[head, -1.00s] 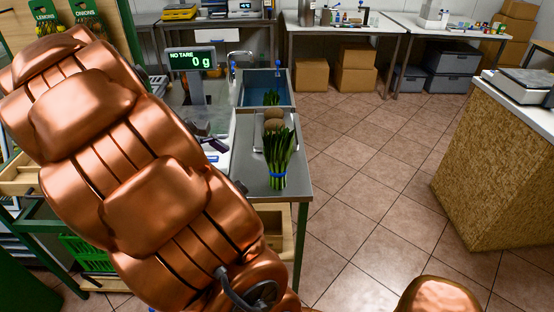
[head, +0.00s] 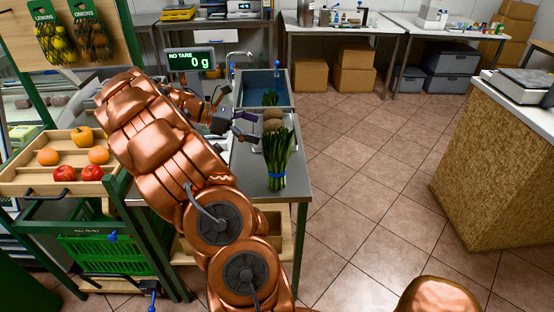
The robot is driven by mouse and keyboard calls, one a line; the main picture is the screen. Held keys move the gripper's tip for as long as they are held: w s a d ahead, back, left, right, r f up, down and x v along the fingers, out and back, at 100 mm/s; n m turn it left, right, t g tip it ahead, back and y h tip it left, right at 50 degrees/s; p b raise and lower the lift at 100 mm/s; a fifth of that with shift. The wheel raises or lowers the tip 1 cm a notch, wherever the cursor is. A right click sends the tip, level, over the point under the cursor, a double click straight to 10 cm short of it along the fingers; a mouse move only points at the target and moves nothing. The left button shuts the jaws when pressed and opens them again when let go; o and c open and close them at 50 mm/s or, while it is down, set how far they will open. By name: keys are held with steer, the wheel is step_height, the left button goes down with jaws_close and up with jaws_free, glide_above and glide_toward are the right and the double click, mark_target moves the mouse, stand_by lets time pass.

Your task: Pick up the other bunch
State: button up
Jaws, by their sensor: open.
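A brown object (head: 273,122) sits behind the standing bunch. A scale display (head: 190,60) reading 0 g stands left of the sink. A wooden fruit tray (head: 60,182) is at left. The tiled floor at right is clear up to the counter block (head: 490,165).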

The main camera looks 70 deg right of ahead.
mark_target(277, 134)
steer(key=p+x, duration=0.1)
steer(key=x, duration=0.5)
steer(key=shift+s+r+p, duration=0.1)
steer(key=shift+p, duration=0.25)
steer(key=shift+s+d, duration=0.1)
steer(key=shift+s, duration=0.1)
steer(key=c, duration=1.9)
steer(key=shift+o, duration=0.2)
